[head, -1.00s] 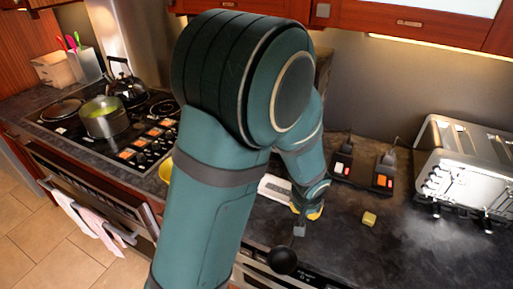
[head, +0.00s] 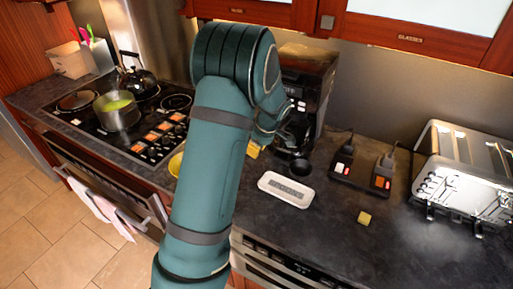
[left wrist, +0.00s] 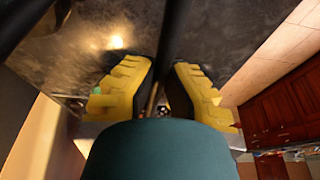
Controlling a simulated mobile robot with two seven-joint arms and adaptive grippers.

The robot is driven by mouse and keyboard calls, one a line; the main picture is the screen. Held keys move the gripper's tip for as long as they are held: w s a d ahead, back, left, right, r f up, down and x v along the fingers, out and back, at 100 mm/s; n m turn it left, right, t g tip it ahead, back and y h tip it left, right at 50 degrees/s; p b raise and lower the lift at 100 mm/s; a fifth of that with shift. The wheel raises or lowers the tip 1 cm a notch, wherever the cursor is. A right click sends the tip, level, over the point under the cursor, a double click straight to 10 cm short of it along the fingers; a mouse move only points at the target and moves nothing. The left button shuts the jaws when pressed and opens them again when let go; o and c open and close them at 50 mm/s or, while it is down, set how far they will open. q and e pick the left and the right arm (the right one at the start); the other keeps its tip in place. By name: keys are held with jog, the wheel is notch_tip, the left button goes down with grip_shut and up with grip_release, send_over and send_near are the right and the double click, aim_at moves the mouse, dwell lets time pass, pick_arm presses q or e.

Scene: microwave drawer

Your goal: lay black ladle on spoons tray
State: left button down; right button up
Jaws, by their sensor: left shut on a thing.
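The black ladle's round bowl (head: 301,167) shows in the head view, just behind the white spoons tray (head: 286,190). The tray lies on the dark counter, with lettering on it and no ladle on it. My left gripper (head: 254,149) is mostly hidden behind my arm; only a yellow finger part shows, left of the bowl. In the left wrist view my left gripper (left wrist: 164,82) is shut on the ladle's dark handle (left wrist: 174,40), between its yellow fingers. The bowl's height above the counter is hard to tell. My right gripper is not in view.
A black coffee machine (head: 308,90) stands close behind the bowl. The stove holds a pot (head: 117,113) and kettle (head: 136,80). The front counter is clear.

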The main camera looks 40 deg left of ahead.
pick_arm(q)
jog(key=shift+f+b, duration=2.55)
jog(key=shift+f, duration=0.8)
jog(key=shift+f+b, duration=0.7)
jog(key=shift+f, duration=0.3)
jog(key=c, duration=1)
grip_release()
jog(key=o, duration=0.7)
jog(key=shift+c, duration=0.2)
